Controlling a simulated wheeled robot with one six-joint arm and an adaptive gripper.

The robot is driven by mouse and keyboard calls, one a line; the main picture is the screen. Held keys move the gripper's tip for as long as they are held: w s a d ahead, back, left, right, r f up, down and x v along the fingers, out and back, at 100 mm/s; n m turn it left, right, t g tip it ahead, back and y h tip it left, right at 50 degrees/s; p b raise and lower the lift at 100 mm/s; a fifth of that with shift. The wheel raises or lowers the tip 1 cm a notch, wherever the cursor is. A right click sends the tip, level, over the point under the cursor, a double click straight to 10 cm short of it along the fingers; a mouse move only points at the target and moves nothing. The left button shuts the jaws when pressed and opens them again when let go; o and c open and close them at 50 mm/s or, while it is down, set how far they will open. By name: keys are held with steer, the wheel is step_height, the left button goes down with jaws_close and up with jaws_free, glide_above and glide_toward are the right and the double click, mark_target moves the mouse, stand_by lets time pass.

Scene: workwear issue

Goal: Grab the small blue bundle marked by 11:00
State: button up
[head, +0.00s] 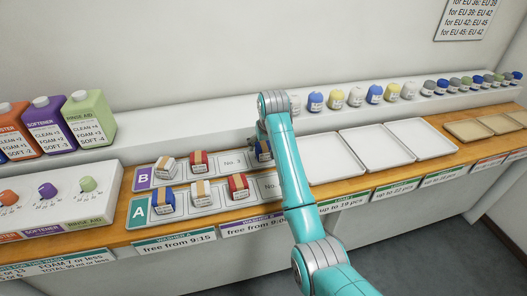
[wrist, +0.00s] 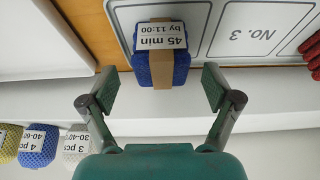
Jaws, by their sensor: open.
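A small blue bundle (wrist: 146,70) with a tan band lies on a light board. Its label reads "45 min by 11:00" and is upside down in the wrist view. In the head view the same bundle (head: 263,153) sits at the right end of row B, partly hidden by my arm. My gripper (wrist: 160,86) is open and empty. In the wrist view its fingertips are on either side of the near end of the bundle, with a gap on each side. I cannot tell how far the fingertips are from it in depth.
Board B (head: 143,180) also holds a white and a red bundle. Board A (head: 141,215) in front holds several bundles. A white ledge (head: 215,128) runs behind, with several small bags on its right part. Empty white trays (head: 330,158) stand right of my arm.

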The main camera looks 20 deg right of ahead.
mark_target(264, 145)
steer(key=shift+x, duration=2.2)
steer(key=shift+w+a+r, duration=0.1)
steer(key=shift+w, duration=0.1)
steer(key=c, duration=1.3)
